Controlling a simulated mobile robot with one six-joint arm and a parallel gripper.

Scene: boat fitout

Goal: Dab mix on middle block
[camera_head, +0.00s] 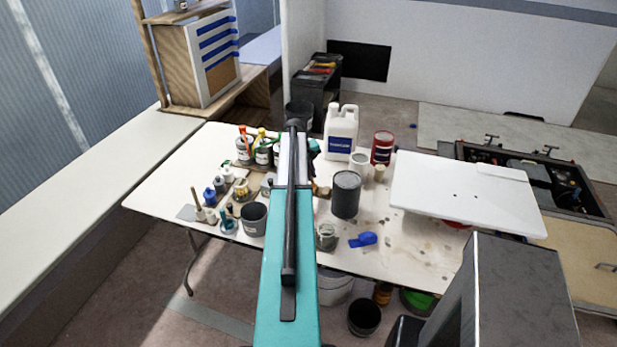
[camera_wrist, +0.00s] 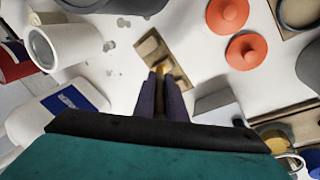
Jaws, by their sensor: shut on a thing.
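In the wrist view, my gripper (camera_wrist: 161,78) points down at the table with its two dark fingers close together. It is shut on a small, thin tan-yellow thing (camera_wrist: 164,69), perhaps a stick, mostly hidden between the fingers. A flat brown wooden piece (camera_wrist: 149,46) lies just beyond the fingertips; I cannot tell whether the held thing touches it. I cannot identify a middle block or the mix for certain. In the head view, my arm hides the gripper and the table under it.
The white table (camera_head: 417,258) is crowded with bottles and pots. A white jug (camera_head: 341,135), dark can (camera_head: 346,195) and red tin (camera_head: 382,148) stand right of my arm. Two orange-red round pieces (camera_wrist: 243,52) lie right of the fingers. A white panel (camera_head: 460,190) covers the table's right end.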

